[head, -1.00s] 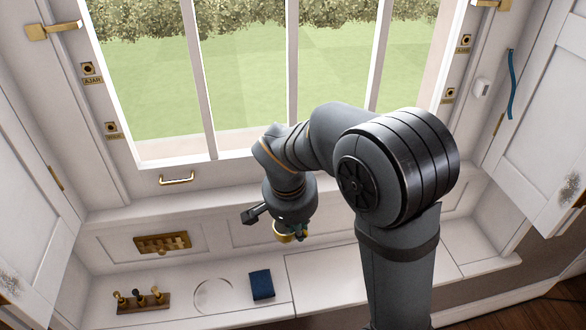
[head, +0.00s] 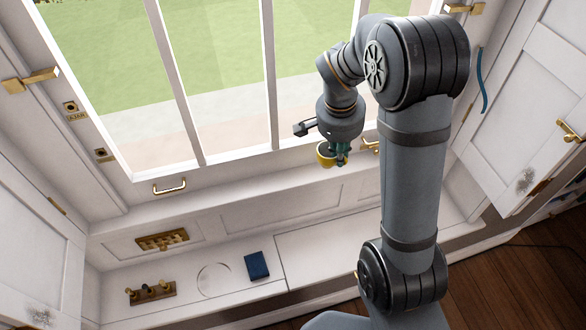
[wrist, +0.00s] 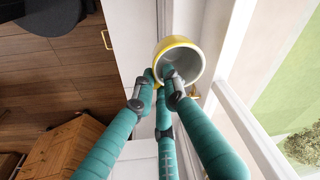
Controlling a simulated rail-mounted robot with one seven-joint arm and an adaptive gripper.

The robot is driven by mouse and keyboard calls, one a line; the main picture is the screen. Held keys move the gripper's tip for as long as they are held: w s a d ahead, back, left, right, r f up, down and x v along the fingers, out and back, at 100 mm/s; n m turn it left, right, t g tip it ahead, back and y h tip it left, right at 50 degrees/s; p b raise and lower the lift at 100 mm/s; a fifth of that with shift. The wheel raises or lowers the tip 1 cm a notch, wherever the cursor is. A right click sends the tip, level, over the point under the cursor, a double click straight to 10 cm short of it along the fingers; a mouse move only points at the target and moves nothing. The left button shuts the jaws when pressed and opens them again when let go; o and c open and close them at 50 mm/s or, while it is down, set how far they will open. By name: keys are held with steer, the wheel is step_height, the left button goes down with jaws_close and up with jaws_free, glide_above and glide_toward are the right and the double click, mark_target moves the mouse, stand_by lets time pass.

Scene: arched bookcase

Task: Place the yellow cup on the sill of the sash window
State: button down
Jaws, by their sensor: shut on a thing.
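The yellow cup (head: 325,154) has a yellow outside and a pale grey inside. My gripper (head: 341,156) is shut on it and holds it up in front of the sash window (head: 205,90). In the wrist view the cup (wrist: 179,62) shows its open mouth, with the teal fingers (wrist: 165,82) at its rim and one fingertip inside. The sill (head: 215,191) is the white ledge below the window, and the cup appears above it in the head view. I cannot tell the gap between them.
Below the sill is a white seat with a dark blue book (head: 257,265), a peg block (head: 151,292) and a round outline. A brass grille (head: 162,240) is on the panel. Brass lift handles (head: 170,186) are on the lower sash. Open shutters (head: 525,110) stand at both sides.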

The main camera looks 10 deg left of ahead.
steer(key=a+f, duration=0.2)
steer(key=a, duration=0.1)
steer(key=a+f+p, duration=0.1)
steer(key=a+f, duration=0.1)
steer(key=a, duration=0.1)
steer(key=a+f, duration=0.2)
steer(key=a, duration=0.2)
steer(key=shift+w+f+p, duration=0.15)
steer(key=shift+w+p, duration=0.15)
steer(key=shift+w, duration=0.1)
steer(key=shift+f, duration=1.9)
steer(key=shift+f, duration=0.15)
steer(key=c, duration=1.8)
jaws_free()
